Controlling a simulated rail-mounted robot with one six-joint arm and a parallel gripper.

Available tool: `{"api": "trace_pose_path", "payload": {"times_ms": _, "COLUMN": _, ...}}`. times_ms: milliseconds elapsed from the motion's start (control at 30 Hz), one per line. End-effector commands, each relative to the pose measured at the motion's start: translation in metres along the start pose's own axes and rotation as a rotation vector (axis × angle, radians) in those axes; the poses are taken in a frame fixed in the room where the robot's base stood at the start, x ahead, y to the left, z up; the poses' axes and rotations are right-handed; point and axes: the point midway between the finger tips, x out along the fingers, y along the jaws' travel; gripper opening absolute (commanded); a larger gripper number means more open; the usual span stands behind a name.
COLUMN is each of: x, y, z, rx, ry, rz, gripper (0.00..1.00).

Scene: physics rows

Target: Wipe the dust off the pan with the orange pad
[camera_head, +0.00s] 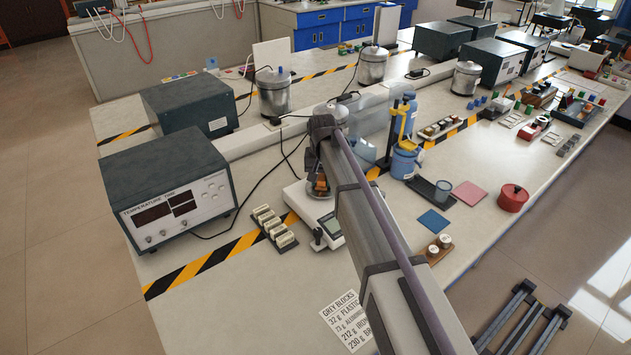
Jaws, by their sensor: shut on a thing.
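A white balance (305,215) with a small display stands on the bench near the middle of the view. Its round metal pan (313,191) is partly hidden by my gripper and arm. My gripper (320,188) points down over the pan and is shut on the orange pad (320,183), of which only a small part shows. The pad is at or just above the pan; I cannot tell whether they touch. Dust on the pan cannot be made out from here.
A grey temperature box (180,190) stands at left. Several small labelled blocks (273,225) and a black-handled item (317,238) are close by the balance. A blue container (403,160) stands right. A blue mat (433,221) and red pot (512,198) lie further right.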

Motion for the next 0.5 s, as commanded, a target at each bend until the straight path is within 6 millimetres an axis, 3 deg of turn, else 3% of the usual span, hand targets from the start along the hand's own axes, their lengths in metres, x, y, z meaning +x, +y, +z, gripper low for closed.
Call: {"api": "trace_pose_path", "payload": {"times_ms": 500, "x": 0.001, "y": 0.028, "z": -0.024, "rx": 0.000, "ry": 0.000, "rz": 0.001, "gripper": 0.18}}
